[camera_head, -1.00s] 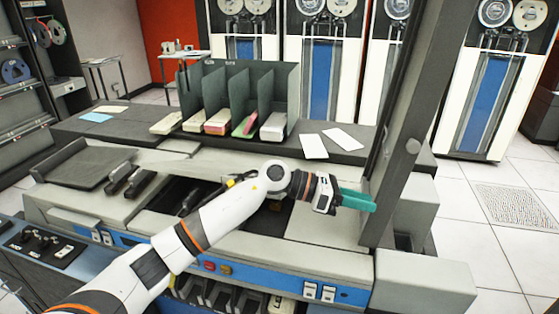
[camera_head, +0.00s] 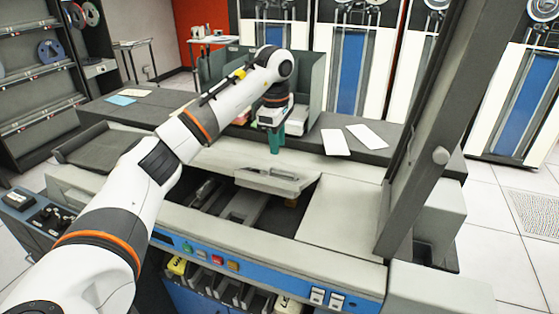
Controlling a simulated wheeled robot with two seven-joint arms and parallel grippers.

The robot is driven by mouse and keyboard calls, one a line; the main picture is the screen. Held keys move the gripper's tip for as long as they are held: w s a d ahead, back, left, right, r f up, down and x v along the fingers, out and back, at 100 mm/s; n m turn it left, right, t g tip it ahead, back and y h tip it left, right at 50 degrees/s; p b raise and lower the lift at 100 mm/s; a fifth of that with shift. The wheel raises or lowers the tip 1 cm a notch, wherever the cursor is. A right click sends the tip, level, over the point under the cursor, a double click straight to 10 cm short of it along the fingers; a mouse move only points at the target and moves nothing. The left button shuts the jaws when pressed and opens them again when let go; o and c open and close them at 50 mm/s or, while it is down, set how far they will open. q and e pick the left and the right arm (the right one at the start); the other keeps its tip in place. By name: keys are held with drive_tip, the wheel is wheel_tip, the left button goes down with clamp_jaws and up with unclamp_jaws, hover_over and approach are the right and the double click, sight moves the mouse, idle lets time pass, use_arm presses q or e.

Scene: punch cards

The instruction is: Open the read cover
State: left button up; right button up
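The card machine (camera_head: 340,215) is a pale grey cabinet with a blue front strip. An opening in its top (camera_head: 235,203) shows dark inner parts. A light grey panel (camera_head: 272,181) stands tilted at the back of this opening; I cannot tell for certain whether it is the read cover. My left gripper (camera_head: 277,140) points down above and behind that panel, with its teal fingers seen edge-on. They look close to the panel's back top, but contact is unclear, and so is the gap between them. My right gripper is not in view.
A dark slanted post (camera_head: 437,120) rises at the machine's right. Behind the machine, a green divided rack (camera_head: 309,85) is partly hidden by my arm. White cards (camera_head: 368,136) lie on the dark shelf. Coloured buttons (camera_head: 217,261) line the front. A flat grey tray (camera_head: 97,148) is at left.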

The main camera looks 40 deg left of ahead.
sight(278, 169)
use_arm(q)
drive_tip(key=f, duration=0.7)
drive_tip(key=shift+w+p, duration=0.35)
drive_tip(key=shift+p, duration=0.05)
drive_tip(key=shift+r, duration=0.1)
clamp_jaws()
